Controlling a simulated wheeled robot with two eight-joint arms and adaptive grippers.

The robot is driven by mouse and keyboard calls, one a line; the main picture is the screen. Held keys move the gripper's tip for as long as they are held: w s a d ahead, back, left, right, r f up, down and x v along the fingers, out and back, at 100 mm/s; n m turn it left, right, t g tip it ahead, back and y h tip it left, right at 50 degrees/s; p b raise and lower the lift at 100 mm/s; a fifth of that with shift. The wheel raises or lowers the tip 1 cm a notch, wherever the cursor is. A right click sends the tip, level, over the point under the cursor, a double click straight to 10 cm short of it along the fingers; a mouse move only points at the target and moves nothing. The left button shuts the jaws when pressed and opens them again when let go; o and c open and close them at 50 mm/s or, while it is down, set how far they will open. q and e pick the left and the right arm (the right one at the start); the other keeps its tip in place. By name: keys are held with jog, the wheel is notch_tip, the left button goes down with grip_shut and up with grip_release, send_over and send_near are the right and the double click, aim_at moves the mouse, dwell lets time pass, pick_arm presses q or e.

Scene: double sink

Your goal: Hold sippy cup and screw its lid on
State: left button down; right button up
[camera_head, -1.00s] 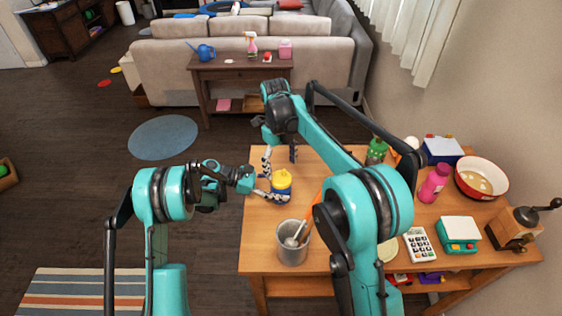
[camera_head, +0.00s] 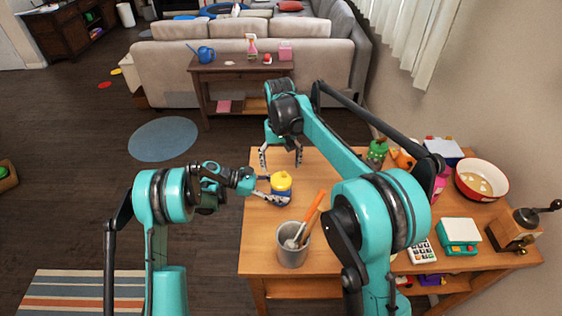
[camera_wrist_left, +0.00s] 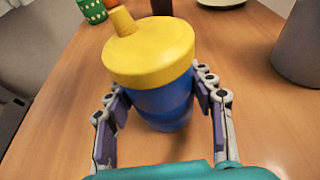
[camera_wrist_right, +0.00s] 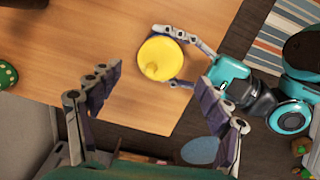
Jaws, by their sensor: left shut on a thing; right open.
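The sippy cup has a blue body (camera_wrist_left: 158,103) and a yellow spouted lid (camera_wrist_left: 150,46). It stands on the wooden table, and the lid sits on top of the body; I cannot tell how tightly. My left gripper (camera_head: 276,197) is shut around the blue body from the left, with a finger on each side in the left wrist view (camera_wrist_left: 163,110). My right gripper (camera_head: 282,158) is open and empty, beyond the cup and above it. In the right wrist view its fingers (camera_wrist_right: 165,95) are spread apart, with the yellow lid (camera_wrist_right: 160,59) between and beyond them.
A metal utensil holder (camera_head: 292,246) with an orange-handled tool stands in front of the cup. A green bottle (camera_head: 377,150), a red bowl (camera_head: 482,180), a scale (camera_head: 459,234) and a grinder (camera_head: 516,228) are on the table's right side. The table's far left part is clear.

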aim_at(281, 179)
jog(key=n, duration=0.7)
jog(key=shift+r, duration=0.2)
jog(key=n, duration=0.5)
jog(key=shift+r, duration=0.15)
jog(key=shift+f, duration=4.05)
jog(key=c, duration=1.2)
